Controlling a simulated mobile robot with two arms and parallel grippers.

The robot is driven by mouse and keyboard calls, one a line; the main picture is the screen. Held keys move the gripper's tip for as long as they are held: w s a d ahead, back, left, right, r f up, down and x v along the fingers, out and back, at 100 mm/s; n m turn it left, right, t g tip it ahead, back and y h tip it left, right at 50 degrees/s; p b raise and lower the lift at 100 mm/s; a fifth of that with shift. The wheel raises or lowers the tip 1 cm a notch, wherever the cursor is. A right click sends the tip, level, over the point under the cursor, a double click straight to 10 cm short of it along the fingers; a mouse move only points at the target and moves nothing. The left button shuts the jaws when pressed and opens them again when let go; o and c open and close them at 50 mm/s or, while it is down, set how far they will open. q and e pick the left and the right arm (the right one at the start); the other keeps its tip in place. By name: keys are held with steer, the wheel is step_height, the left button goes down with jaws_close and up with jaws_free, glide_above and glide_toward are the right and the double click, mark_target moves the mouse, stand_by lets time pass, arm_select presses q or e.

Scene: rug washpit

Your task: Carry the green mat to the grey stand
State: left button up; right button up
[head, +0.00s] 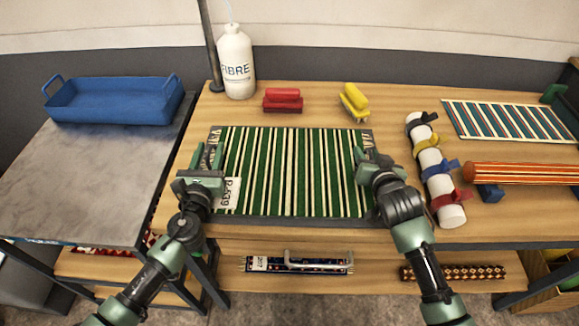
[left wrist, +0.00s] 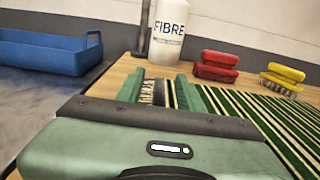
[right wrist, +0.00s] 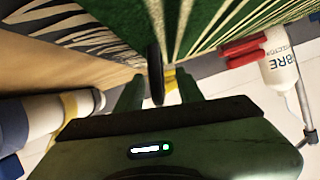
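The green mat (head: 290,172), with cream and dark stripes and a white tag, lies flat on the wooden table. The grey stand (head: 85,185) is the grey-topped table at the left. My left gripper (head: 208,165) is at the mat's left end; in the left wrist view its fingers (left wrist: 160,92) are apart, with a dark-and-white patterned strip between them. My right gripper (head: 364,162) is at the mat's right end; in the right wrist view its fingers (right wrist: 158,95) are apart on either side of a dark edge, with gaps showing. Contact at the left end is unclear.
A blue tray (head: 112,103) sits at the back of the grey stand; its front is clear. Behind the mat are a white bottle (head: 236,65), a red brush (head: 283,100) and a yellow brush (head: 354,101). A strapped white roll (head: 437,180) lies close right of my right gripper.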

arm_select(q)
steer(key=shift+c, duration=0.4)
arm_select(e)
steer(key=shift+c, duration=0.4)
arm_select(q)
jaws_close()
arm_select(e)
jaws_close()
steer(key=shift+d, duration=0.1)
